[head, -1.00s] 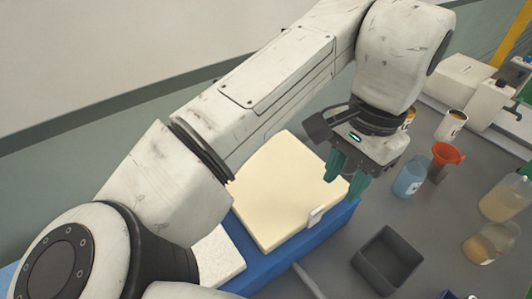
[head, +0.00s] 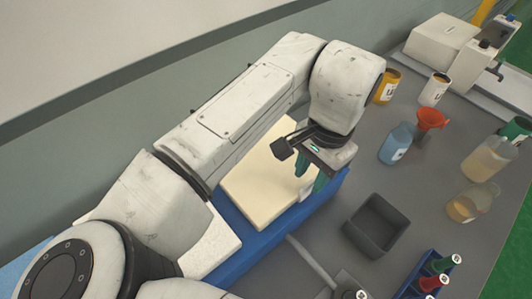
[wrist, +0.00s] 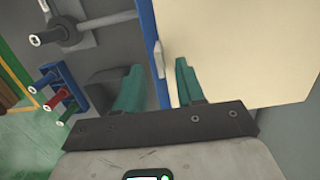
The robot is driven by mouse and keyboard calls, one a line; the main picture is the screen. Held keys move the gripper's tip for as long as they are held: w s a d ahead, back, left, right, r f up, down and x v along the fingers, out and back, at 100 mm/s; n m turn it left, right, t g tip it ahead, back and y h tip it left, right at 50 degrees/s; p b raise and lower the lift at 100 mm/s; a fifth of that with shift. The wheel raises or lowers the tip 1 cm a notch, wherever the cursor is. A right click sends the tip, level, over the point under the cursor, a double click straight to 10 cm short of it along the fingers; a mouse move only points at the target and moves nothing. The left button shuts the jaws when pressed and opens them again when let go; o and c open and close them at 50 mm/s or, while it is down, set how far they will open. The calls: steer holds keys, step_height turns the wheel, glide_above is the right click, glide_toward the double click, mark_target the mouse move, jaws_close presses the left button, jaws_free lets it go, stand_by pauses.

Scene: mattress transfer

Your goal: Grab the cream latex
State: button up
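The cream latex (head: 252,184) is a thick pale slab lying on a blue base (head: 262,240), partly hidden behind my arm in the head view. A small white tab (head: 306,190) sits at its right edge. My gripper (head: 311,176) is above that edge, its teal fingers pointing down. In the wrist view, my gripper (wrist: 158,66) is open and empty. The cream latex (wrist: 240,45) fills the right side there, and the white tab (wrist: 158,58) shows between the fingertips. I cannot tell whether a finger touches the slab.
A dark open bin (head: 376,225) stands right of the blue base. A blue bottle (head: 397,143), an orange funnel (head: 430,119) and jars stand farther right. A blue rack (head: 430,280) with colored tubes is at the bottom. A white speckled slab (head: 212,243) lies beside the cream one.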

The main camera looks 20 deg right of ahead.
steer(key=shift+a+f, duration=0.1)
steer(key=shift+f, duration=0.55)
steer(key=shift+c, duration=0.4)
jaws_close()
stand_by(0.5)
